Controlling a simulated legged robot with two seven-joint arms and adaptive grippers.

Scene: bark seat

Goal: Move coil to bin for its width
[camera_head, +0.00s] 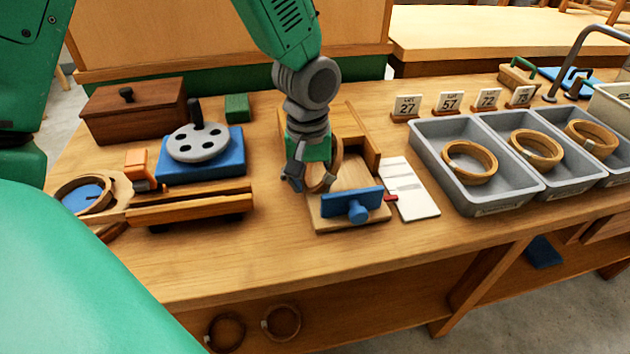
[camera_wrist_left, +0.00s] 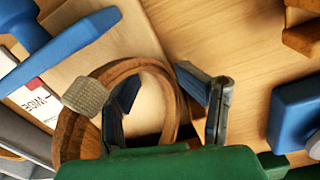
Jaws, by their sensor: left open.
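A bent-wood coil (camera_head: 333,168) stands in the wooden gauge (camera_head: 345,207), partly hidden behind my left gripper (camera_head: 306,178). The gauge has a blue slide with a handle (camera_head: 356,207) and a red pointer (camera_head: 390,198) beside a white card (camera_head: 410,188). In the left wrist view the gripper (camera_wrist_left: 150,88) is open, with its fingers on either side of the near wall of the coil (camera_wrist_left: 72,132). I cannot tell whether they touch it. The card's red mark reads "WIDE" (camera_wrist_left: 38,100). Three grey bins (camera_head: 478,203) stand at the right, each holding a coil.
Number signs (camera_head: 450,101) stand behind the bins. At the left are a brown box (camera_head: 135,112), a blue block with a grey disc (camera_head: 198,143), and a wooden clamp fixture (camera_head: 190,205) with another coil (camera_head: 84,195). Two coils (camera_head: 282,322) lie on the lower shelf. The front bench strip is clear.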

